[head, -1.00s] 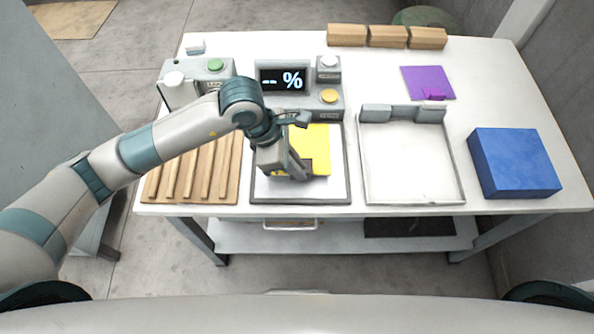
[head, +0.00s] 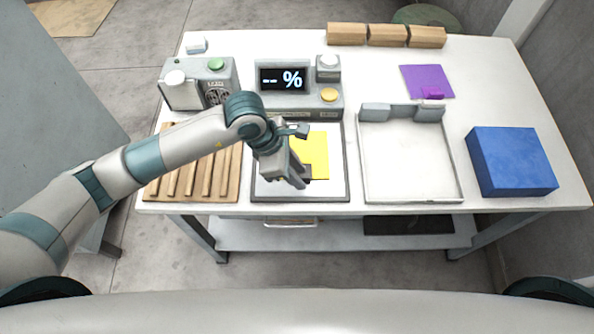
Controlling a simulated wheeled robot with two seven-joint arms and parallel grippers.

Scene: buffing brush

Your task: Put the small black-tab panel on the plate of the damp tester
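The yellow panel (head: 317,149) with a black tab (head: 307,172) is over the framed white plate (head: 330,189) of the damp tester (head: 328,111), whose display reads "-- %". It looks flat on the plate or very near it; I cannot tell whether it touches. My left gripper (head: 302,180) points down at the panel's near left part, right at the black tab. The gripper hides the panel's left side, and I cannot see whether its fingers are closed on the tab. My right gripper is out of view.
A slatted wooden rack (head: 190,180) and a grey device with a green button (head: 216,64) are left. Right are an empty white tray (head: 412,201), a purple panel (head: 424,79) and a blue block (head: 512,162). Wooden blocks (head: 387,36) line the back edge.

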